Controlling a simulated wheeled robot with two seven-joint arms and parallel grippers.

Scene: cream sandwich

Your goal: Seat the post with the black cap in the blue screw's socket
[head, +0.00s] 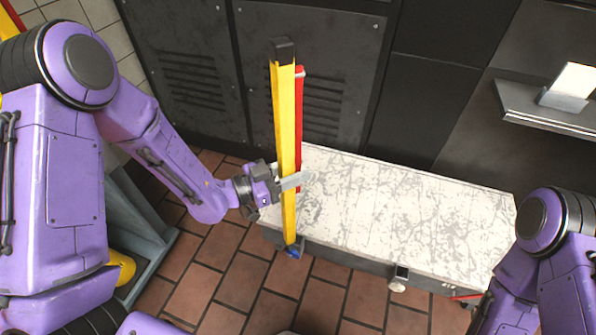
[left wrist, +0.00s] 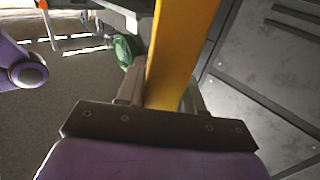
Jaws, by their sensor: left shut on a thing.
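The post (head: 284,130) is long, yellow and nearly upright, with a black cap (head: 282,50) on its top end. My left gripper (head: 290,181) is shut around the post below its middle; the post also shows in the left wrist view (left wrist: 180,50), between the fingers. The blue screw (head: 293,252) shows right at the post's lower end, by the front left corner of the bench. I cannot tell whether the post's end is inside the socket or just above it. My right gripper is out of view.
A red post (head: 299,110) stands behind the yellow one. The white worn bench top (head: 400,215) is mostly clear. A small device (head: 399,278) is on the bench's front edge. Dark lockers (head: 190,60) stand behind, with a metal shelf (head: 540,105) at right.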

